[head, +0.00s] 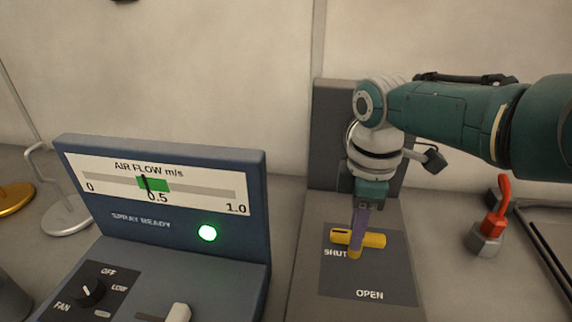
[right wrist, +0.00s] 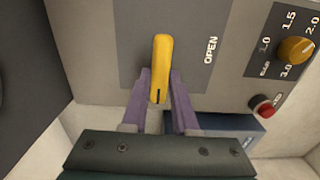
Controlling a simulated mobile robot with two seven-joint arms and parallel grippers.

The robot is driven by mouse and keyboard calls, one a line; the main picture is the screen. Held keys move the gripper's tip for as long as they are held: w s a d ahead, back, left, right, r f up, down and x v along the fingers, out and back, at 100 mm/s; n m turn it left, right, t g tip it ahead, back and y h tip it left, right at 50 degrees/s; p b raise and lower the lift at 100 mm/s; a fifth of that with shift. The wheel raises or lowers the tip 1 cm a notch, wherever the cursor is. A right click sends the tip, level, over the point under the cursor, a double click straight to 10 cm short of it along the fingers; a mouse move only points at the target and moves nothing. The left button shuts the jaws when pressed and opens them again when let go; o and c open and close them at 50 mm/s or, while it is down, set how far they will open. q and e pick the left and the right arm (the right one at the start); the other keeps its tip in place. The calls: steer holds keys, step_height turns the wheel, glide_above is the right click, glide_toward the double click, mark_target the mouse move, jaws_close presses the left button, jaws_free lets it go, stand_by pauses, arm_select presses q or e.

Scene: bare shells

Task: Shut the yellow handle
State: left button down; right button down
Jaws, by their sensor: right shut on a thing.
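The yellow handle (head: 375,240) sits on a dark grey plate of a grey panel in the head view. It lies crosswise, its left end with a dark mark just above the word SHUT. The word OPEN (head: 369,294) is printed lower on the plate. My right gripper (head: 357,243) comes down from above with its purple fingers shut on the handle. In the right wrist view the handle (right wrist: 161,60) runs up from between the two purple fingers (right wrist: 158,92); SHUT does not show there. My left gripper is not in view.
Left stands a blue console with an air flow gauge (head: 155,187), a lit green lamp (head: 207,233) and a black fan knob (head: 90,291). A red switch (head: 496,207) on a grey base is at right. Behind is a pale wall (head: 230,60).

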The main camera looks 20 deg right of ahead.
steer(key=c, duration=0.7)
jaws_free()
step_height(320, 180, up, 10)
steer(key=p, duration=0.4)
